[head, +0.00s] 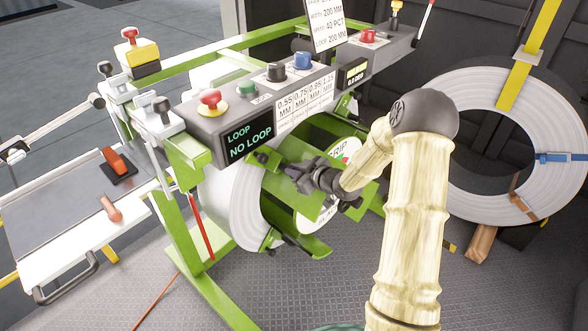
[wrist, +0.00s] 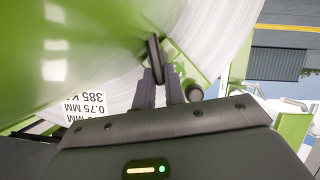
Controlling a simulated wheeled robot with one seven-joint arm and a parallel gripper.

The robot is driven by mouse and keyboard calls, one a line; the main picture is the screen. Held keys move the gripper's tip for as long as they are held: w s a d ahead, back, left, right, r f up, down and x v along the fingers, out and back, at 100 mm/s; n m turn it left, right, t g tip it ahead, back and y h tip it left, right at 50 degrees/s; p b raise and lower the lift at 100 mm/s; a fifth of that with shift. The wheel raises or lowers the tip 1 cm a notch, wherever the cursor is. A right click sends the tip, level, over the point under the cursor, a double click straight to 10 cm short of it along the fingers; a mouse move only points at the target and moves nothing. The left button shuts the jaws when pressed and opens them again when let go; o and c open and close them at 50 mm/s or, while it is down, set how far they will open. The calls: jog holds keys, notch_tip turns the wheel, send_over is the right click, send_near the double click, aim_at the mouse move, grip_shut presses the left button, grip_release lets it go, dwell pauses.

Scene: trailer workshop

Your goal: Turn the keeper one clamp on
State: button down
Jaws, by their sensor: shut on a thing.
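My gripper (head: 298,172) reaches in from the right to the green coil holder in the head view. In the wrist view, my gripper's two grey fingers (wrist: 161,85) are shut on a thin dark keeper handle (wrist: 154,52). The handle stands at a green keeper arm (wrist: 182,60) that lies across the face of the white coil (wrist: 205,22). The same coil (head: 232,205) shows in the head view. My gripper hides the held handle there. Other green keeper arms (head: 308,246) show lower on the holder.
The control box (head: 240,112) with its "NO LOOP" screen hangs just above my gripper. A green frame leg (head: 205,275) stands left of the coil. A second large coil (head: 483,125) leans at the right wall. The floor (head: 300,290) in front is clear.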

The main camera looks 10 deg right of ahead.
jog(key=shift+r+m+p, duration=0.15)
jog(key=shift+m+p, duration=0.15)
jog(key=shift+p, duration=0.4)
jog(key=shift+w, duration=0.1)
jog(key=c, duration=1.5)
grip_release()
jog(key=shift+o, duration=0.2)
jog(key=shift+d, duration=0.1)
jog(key=p+v, duration=0.1)
jog(key=v, duration=1.6)
jog(key=shift+d, duration=0.3)
